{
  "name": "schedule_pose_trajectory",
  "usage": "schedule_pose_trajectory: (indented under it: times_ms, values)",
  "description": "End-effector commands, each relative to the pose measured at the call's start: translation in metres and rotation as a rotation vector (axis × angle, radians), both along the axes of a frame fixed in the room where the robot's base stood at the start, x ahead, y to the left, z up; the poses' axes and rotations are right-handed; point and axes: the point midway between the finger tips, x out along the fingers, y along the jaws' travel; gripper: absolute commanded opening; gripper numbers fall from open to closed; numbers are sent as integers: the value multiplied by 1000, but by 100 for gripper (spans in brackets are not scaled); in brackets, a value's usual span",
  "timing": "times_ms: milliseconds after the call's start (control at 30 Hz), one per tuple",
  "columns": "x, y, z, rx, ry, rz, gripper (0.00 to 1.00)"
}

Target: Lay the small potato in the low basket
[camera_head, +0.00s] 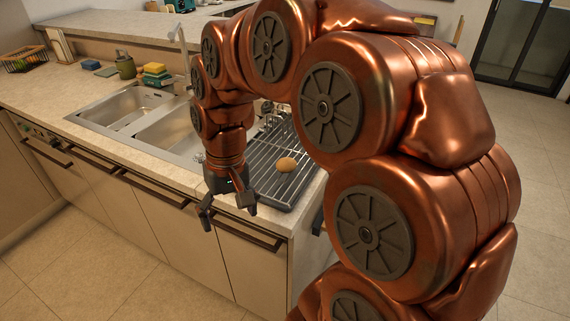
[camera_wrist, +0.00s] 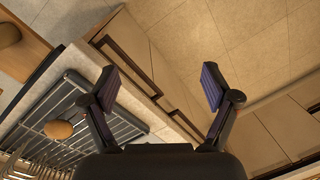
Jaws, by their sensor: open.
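A small brown potato (camera_head: 286,164) lies on the dark dish rack (camera_head: 262,178) at the counter's right end. It also shows at the left of the wrist view (camera_wrist: 58,129). My gripper (camera_head: 228,211) is open and empty, pointing down by the counter's front edge, left of the potato and apart from it. In the wrist view my gripper's fingers (camera_wrist: 160,88) are spread, with cabinet fronts and floor beyond them. A low, dark open basket (camera_head: 24,62) with colourful contents stands at the counter's far left; I cannot tell its contents exactly.
A double sink (camera_head: 125,108) with a tall faucet (camera_head: 181,50) lies between basket and rack. Cabinet handles (camera_head: 250,236) jut out below the counter edge. The floor (camera_head: 110,270) in front is clear.

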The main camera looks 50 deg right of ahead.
Motion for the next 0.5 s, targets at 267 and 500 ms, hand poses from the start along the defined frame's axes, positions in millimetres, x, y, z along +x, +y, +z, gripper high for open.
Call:
schedule_pose_trajectory:
  times_ms: [267,500]
  values:
    - [69,-105,10,50,-69,-270,87]
    - [88,-213,6,72,-119,-510,87]
